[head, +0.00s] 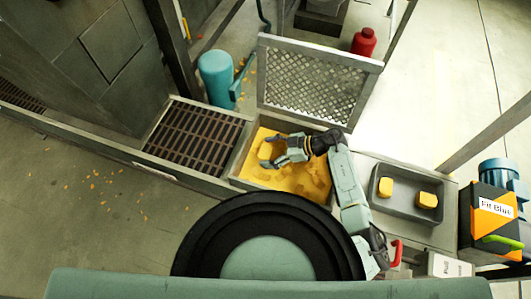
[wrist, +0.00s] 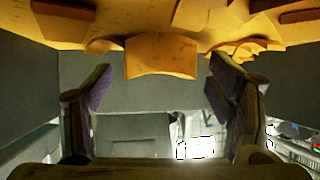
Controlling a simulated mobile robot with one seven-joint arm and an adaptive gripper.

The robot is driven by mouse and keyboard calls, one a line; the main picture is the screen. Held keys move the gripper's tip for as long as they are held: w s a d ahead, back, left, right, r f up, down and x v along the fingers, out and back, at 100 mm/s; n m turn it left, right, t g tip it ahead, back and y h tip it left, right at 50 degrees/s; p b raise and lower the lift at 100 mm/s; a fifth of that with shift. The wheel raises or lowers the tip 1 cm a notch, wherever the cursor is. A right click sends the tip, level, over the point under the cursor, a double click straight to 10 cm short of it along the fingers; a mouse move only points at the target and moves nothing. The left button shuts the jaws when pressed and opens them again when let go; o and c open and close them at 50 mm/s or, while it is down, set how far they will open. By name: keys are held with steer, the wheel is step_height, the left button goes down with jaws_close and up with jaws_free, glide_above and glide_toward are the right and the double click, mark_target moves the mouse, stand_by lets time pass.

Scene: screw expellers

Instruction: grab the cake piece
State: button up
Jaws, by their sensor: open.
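My gripper (head: 270,152) is over the box of yellow-orange cake material (head: 255,172) in the head view. In the wrist view my gripper (wrist: 165,100) is open, with its two fingers wide apart and nothing between them. A curved yellow cake piece (wrist: 162,58) lies beyond the fingertips, near the middle of the picture, with other cake pieces around it. Which piece in the head view this is, I cannot tell, since my gripper and arm cover part of the box.
A slatted grate (head: 195,142) is left of the box. A mesh panel (head: 312,82) stands behind it. A grey tray (head: 408,212) with two yellow blocks sits to the right. A teal cylinder (head: 216,78) and a red bottle (head: 364,42) stand at the back.

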steer(key=shift+c, duration=0.6)
steer(key=c, duration=1.2)
